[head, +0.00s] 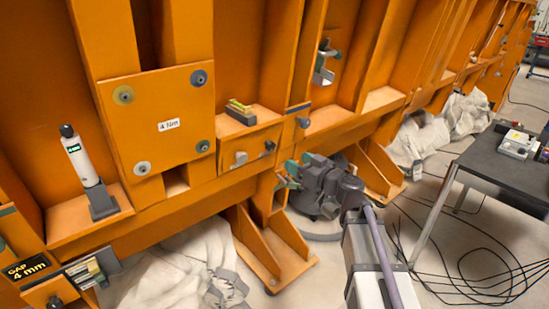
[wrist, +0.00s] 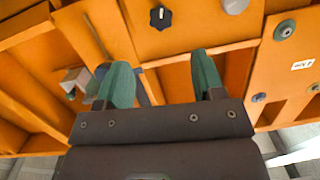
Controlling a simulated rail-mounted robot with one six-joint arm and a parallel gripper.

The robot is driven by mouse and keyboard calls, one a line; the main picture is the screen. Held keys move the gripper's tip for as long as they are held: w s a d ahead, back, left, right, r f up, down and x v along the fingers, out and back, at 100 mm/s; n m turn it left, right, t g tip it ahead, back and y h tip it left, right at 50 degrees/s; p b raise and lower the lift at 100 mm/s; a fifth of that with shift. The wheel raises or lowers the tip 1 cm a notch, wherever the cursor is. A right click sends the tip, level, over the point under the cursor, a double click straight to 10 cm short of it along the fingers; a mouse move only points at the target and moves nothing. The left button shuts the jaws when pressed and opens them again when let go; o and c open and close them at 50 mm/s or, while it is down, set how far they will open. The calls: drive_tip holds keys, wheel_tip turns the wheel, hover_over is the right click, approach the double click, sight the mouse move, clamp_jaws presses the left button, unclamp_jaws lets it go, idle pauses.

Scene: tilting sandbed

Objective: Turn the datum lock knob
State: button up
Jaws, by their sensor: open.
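A black knob with a white pointer line (wrist: 160,17) sits on an orange panel at the top of the wrist view. A rounded grey knob (wrist: 235,5) is beside it, cut by the frame edge. In the head view, the small orange panel carries a silver knob (head: 240,158) and a dark knob (head: 269,146). No readable label shows which is the datum lock. My gripper (wrist: 162,62) has green fingers spread apart, with nothing between them and no knob touched. In the head view my gripper (head: 286,174) is just below and right of that panel.
A bolted orange plate (head: 160,118) stands left of the knobs. A yellow-green block (head: 241,112) lies on the ledge above them. A metal clamp (head: 324,64) projects at upper right. An orange foot bracket (head: 270,250) and crumpled cloth (head: 180,275) are below.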

sight(272, 148)
drive_tip(key=shift+n, duration=0.4)
drive_tip(key=x, duration=1.1)
drive_tip(key=shift+f, duration=0.1)
drive_tip(key=shift+c, duration=0.3)
drive_tip(key=c, duration=0.8)
